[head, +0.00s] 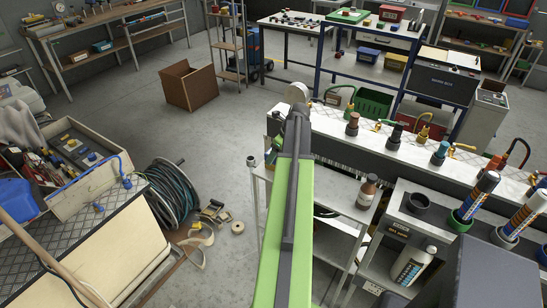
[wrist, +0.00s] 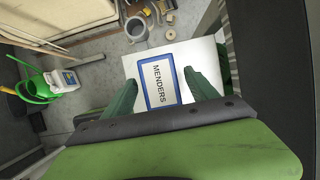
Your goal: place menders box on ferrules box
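The menders box (wrist: 160,82) shows in the wrist view as a blue rectangle with a white label reading MENDERS. It lies over a white surface (wrist: 208,58). My gripper (wrist: 159,76) has one green finger on each side of the box, with narrow white gaps between the fingers and the blue edges. The fingers look open, and I cannot tell how high they are above the box. I cannot make out the menders box in the head view, where my arm covers the middle. I cannot identify the ferrules box in either view.
A long white bench (head: 335,118) with several fittings runs to the right of my arm. A hose reel (head: 172,195) stands on the left. A cardboard box (head: 188,86) sits on the open floor.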

